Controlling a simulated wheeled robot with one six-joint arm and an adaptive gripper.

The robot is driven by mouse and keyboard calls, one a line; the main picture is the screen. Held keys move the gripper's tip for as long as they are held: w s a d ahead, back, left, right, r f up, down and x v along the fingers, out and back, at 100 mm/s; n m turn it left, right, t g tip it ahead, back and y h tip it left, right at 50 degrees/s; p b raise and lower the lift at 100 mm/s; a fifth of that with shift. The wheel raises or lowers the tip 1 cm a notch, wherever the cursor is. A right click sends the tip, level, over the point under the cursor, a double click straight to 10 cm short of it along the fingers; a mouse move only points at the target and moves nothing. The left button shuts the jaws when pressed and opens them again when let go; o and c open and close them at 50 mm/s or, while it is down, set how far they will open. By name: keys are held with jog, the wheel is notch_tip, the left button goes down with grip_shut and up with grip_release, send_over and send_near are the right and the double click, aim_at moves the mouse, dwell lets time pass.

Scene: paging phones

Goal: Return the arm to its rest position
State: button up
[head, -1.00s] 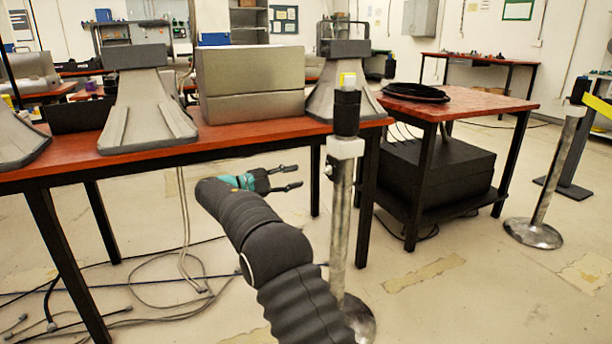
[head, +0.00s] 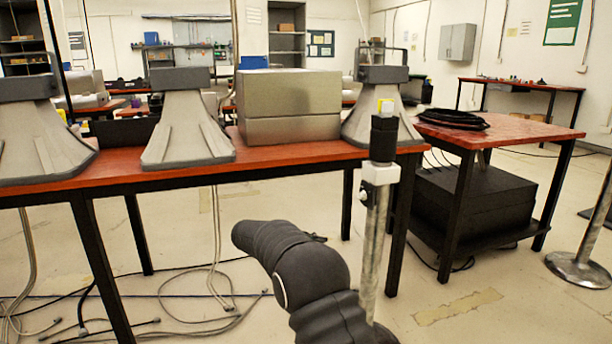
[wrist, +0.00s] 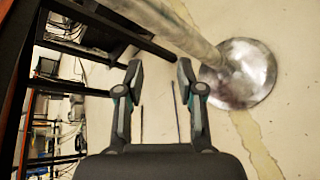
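My gripper (wrist: 160,68) shows in the wrist view with its two dark fingers spread apart and nothing between them. In the head view my own arm reaches forward low in front of the red-topped table, and its bent links hide nearly all of the gripper. The arm's end is below the level of the tabletop, just left of a metal post (head: 375,235). The wrist view shows a metal post (wrist: 165,25) and its round base (wrist: 238,73) beyond the fingers, apart from them.
The red-topped table (head: 110,168) carries grey horn-shaped stands (head: 185,130) and a silver box (head: 290,108). A second red table (head: 510,128) with a black coil (head: 453,118) stands right, over a black box (head: 480,200). Cables (head: 215,290) lie on the floor. Open floor is at lower right.

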jog(key=s+d+r+m+y+p, duration=0.1)
jog(key=s+d+r+m+y, duration=0.3)
jog(key=s, duration=1.1)
jog(key=s+d+r+m+y+p, duration=0.1)
jog(key=s+d+r+m+y, duration=0.3)
jog(key=s, duration=1.2)
jog(key=s+d+r+m+y+p, duration=0.1)
jog(key=s+d+r+m+y, duration=0.2)
jog(key=s, duration=1.3)
jog(key=shift+s+d+r+m+t+y, duration=0.2)
jog(key=shift+d+r+m+t+y, duration=0.15)
jog(key=shift+r+m+y, duration=0.4)
jog(key=shift+f, duration=0.2)
